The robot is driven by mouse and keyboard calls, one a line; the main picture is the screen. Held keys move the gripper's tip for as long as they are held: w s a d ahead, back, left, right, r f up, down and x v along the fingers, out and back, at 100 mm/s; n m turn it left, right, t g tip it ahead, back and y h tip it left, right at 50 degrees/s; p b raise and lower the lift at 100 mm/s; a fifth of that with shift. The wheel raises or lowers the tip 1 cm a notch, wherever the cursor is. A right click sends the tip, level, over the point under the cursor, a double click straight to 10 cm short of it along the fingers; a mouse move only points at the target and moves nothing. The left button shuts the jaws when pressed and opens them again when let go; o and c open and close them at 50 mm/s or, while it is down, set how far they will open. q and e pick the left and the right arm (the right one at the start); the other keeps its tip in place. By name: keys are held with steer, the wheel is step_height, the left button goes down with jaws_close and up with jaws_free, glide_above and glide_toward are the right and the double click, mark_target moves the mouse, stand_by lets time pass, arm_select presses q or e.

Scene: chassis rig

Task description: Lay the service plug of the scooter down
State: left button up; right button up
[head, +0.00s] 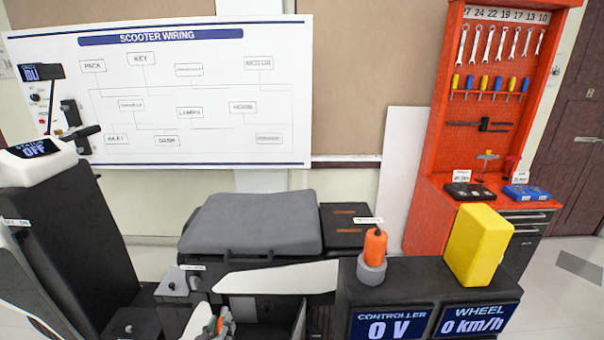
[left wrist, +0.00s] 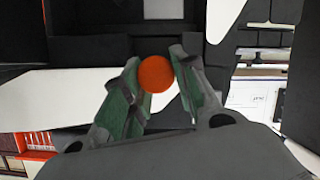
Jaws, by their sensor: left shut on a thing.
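My left gripper (head: 219,326) is low at the bottom edge of the head view, in front of the scooter's seat. A small part of an orange thing, the service plug (head: 221,321), shows at its fingers. In the left wrist view the orange round end of the plug (left wrist: 155,73) sits between the two green-padded fingertips of the gripper (left wrist: 156,80), which are shut on it. The rest of the plug is hidden. A second orange piece (head: 375,246) stands upright in a grey round base (head: 371,273) on the black box at right. My right gripper is not in view.
The grey scooter seat (head: 250,222) and a long white panel (head: 275,279) lie close behind the gripper. A yellow block (head: 478,244) stands on the black box with the displays (head: 390,323). A dark column (head: 75,240) rises at left. A red tool rack (head: 490,100) stands behind.

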arm_select(q)
steer(key=shift+r, duration=0.1)
stand_by(0.6)
steer(key=d+r+m+g+h, duration=0.1)
steer(key=d+r+m+h, duration=0.3)
steer(key=d+r, duration=0.3)
steer(key=s+d+r+m+g+h, duration=0.1)
steer(key=d+r+m+h, duration=0.3)
steer(key=d+r, duration=0.4)
steer(key=shift+r+g+h, duration=0.4)
steer(key=shift+r+g, duration=0.2)
steer(key=shift+r, duration=2.65)
steer(key=shift+f, duration=0.1)
steer(key=w+d+f+m+g+h, duration=0.3)
steer(key=w+d+f+m+g, duration=0.1)
steer(key=f, duration=0.1)
steer(key=shift+w+d+f+m, duration=0.25)
steer(key=shift+w+f+m, duration=0.05)
steer(key=shift+w, duration=0.05)
steer(key=shift+d+r, duration=0.1)
steer(key=shift+r, duration=0.15)
